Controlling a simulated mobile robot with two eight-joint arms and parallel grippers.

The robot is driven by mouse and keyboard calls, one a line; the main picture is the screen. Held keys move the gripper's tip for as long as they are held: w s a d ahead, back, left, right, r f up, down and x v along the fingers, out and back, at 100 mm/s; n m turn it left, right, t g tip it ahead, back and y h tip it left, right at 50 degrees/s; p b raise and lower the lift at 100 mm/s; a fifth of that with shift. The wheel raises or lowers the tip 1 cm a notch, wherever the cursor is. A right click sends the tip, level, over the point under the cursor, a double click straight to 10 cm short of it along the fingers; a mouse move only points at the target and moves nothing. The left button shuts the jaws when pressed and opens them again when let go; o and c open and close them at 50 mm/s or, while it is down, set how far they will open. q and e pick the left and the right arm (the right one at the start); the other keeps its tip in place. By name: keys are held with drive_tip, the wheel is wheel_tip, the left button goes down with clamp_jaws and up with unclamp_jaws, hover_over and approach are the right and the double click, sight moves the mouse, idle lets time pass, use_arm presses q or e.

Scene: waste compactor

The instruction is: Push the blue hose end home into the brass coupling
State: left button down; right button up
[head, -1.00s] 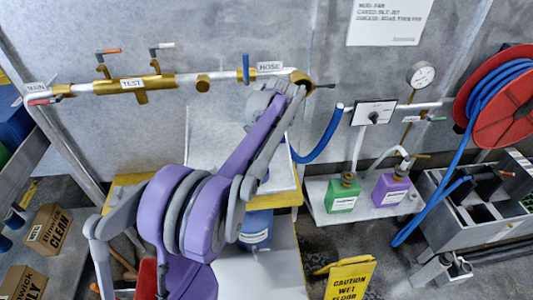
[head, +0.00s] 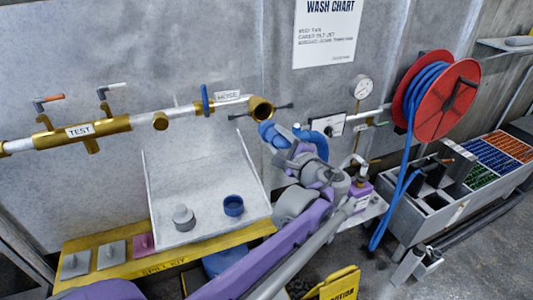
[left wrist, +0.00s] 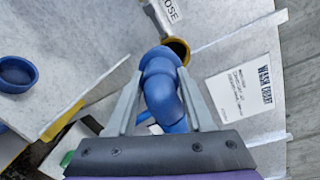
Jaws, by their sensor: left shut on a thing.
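The blue hose end (head: 267,131) is held in my left gripper (head: 284,140), just below and in front of the brass coupling (head: 262,108). The coupling sits at the right end of the wall pipe, and part of its dark mouth shows open. In the left wrist view the hose end (left wrist: 160,62) lies between the two grey fingers (left wrist: 158,100), its tip overlapping the lower left of the coupling mouth (left wrist: 178,48). I cannot tell whether they touch. The blue hose (head: 318,142) bends away to the right behind the gripper. My right gripper is not in view.
A pale tray (head: 172,235) with a grey cap (head: 184,218) and a blue cap (head: 233,205) stands below the pipe. A blue valve lever (head: 205,98) is left of the coupling. A gauge (head: 362,88) and red hose reel (head: 445,100) are to the right.

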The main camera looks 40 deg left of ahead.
use_arm(q)
drive_tip(key=shift+w+d+r+m+t, duration=0.35)
drive_tip(key=shift+d+r+t, duration=0.15)
drive_tip(key=shift+d, duration=0.25)
drive_tip(key=shift+x, duration=2.8)
drive_tip(key=shift+r, duration=0.1)
drive_tip(key=shift+p, duration=0.55)
drive_tip(key=shift+x, duration=2.1)
drive_tip(key=shift+a+r, duration=0.1)
drive_tip(key=shift+r, duration=0.15)
